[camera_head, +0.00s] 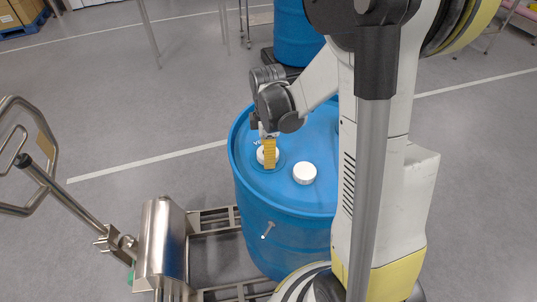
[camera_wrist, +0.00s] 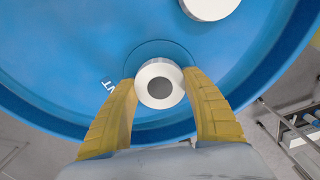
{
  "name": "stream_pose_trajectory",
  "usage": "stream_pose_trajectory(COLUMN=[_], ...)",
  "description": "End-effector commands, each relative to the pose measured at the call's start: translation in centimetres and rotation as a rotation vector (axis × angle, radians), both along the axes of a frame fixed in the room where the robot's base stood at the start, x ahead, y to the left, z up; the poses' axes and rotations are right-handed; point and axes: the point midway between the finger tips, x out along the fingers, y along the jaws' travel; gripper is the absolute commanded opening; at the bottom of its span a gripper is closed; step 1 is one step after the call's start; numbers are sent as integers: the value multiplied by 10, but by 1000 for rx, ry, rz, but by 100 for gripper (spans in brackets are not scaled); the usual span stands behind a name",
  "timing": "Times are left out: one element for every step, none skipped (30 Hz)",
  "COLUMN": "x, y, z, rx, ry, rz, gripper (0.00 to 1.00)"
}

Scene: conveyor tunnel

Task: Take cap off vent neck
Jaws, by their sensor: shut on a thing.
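A blue drum (camera_head: 290,228) stands upright in the middle of the head view; its top fills much of the wrist view (camera_wrist: 70,60). A round white cap with a grey centre (camera_wrist: 160,85) sits over a round ring on the drum top, with white lettering (camera_wrist: 109,86) to its left. My gripper (camera_wrist: 159,78) has its yellow fingers closed on both sides of this cap. In the head view my gripper (camera_head: 269,164) points down at the drum top and partly hides the cap (camera_head: 260,156). The neck under the cap is hidden.
A second white cap (camera_head: 304,173) sits on the drum top to the right, also at the top of the wrist view (camera_wrist: 208,6). A steel trolley (camera_head: 160,235) stands left of and under the drum. Another blue drum (camera_head: 296,35) stands behind. Open grey floor lies at left.

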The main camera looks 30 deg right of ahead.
Motion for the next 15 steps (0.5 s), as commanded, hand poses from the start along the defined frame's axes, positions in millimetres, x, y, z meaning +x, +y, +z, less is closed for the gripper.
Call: stream_pose_trajectory(x=[0,0,0,0,0,0,0,0,0,0,0,0,0,0,0], y=[0,0,0,0,0,0,0,0,0,0,0,0,0,0,0], z=[0,0,0,0,0,0,0,-1,-1,0,0,0,0,0,0], rx=[0,0,0,0,0,0,0,0,0,0,0,0,0,0,0], ry=[0,0,0,0,0,0,0,0,0,0,0,0,0,0,0], rz=[-1,-1,0,5,19,54,91,137,202,249,294,346,379,406,430], gripper=[20,20,20,20,20,20,20,20,20,20,20,20,20,20,20])
